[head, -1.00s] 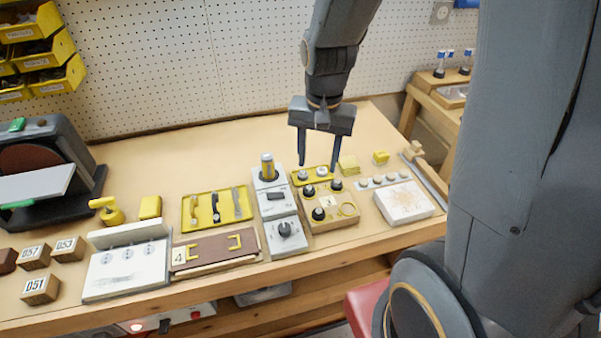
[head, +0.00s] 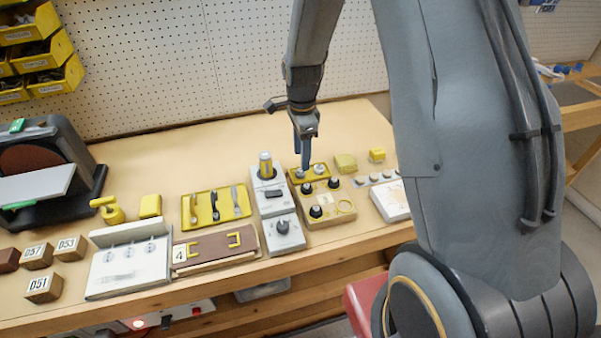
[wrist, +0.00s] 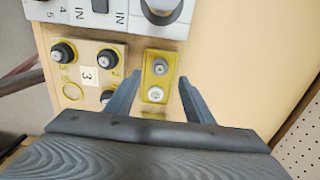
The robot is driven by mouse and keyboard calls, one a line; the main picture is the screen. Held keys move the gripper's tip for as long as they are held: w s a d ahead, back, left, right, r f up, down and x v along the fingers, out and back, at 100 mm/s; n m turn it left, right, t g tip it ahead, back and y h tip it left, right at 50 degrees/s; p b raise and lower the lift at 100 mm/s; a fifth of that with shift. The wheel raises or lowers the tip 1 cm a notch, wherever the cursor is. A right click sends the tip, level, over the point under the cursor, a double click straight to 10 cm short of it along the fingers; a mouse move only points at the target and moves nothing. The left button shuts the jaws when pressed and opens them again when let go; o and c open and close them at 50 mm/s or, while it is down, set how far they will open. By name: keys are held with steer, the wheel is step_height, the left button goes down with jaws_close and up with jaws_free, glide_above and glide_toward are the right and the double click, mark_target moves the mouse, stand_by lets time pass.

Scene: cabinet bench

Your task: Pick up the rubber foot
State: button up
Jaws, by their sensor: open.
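A small yellow tray (head: 325,178) holds two small round pieces, a grey one with a metal centre (wrist: 160,67) and a paler one (wrist: 155,94). Either may be the rubber foot; I cannot tell which. Black round pieces with metal centres (wrist: 63,53) sit on the wooden board marked 3 (wrist: 88,75), which also has an empty yellow ring (wrist: 71,91). My gripper (wrist: 157,92) is open and empty, its fingers at either side of the tray in the wrist view. In the head view my gripper (head: 304,164) shows edge-on above the tray and partly hides it.
Yellow blocks (head: 345,162) lie right of the tray. A white box (head: 392,200) is at the right, partly hidden by my arm. The bench behind is clear.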

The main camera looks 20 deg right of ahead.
mark_target(300, 174)
steer(key=shift+a+f+p, duration=0.15)
steer(key=shift+f+p, duration=0.8)
steer(key=shift+f, duration=1.35)
steer(key=c, duration=1.1)
